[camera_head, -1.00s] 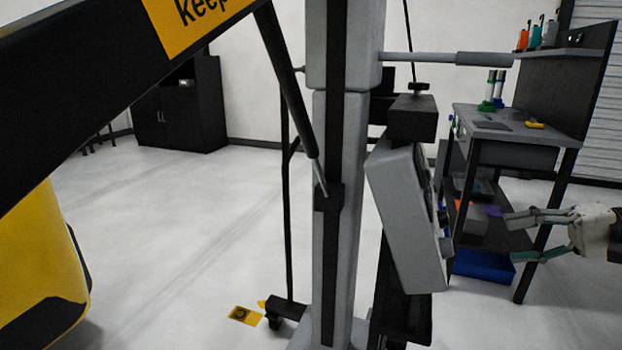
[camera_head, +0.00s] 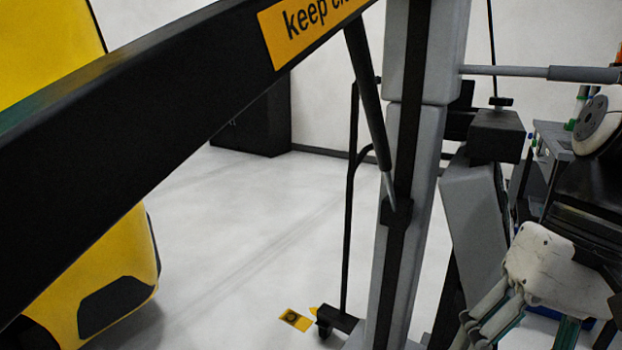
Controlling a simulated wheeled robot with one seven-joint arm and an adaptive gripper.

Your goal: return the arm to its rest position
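My gripper (camera_head: 520,335) is at the lower right, close to the camera. Its white body (camera_head: 552,265) tilts down, with grey-green fingers spread apart toward the bottom edge. I see nothing between the fingers, though their tips are partly cut off by the frame. My dark arm links with a pale round joint (camera_head: 597,125) rise above it at the right edge. The rest of the arm is out of view.
A black lift beam with a yellow "keep" label (camera_head: 305,28) crosses the upper left. The grey lift column (camera_head: 423,150) stands left of my gripper, with a grey box (camera_head: 477,220) on its side. A yellow vehicle (camera_head: 120,270) is at left. White floor (camera_head: 250,220) lies open between them.

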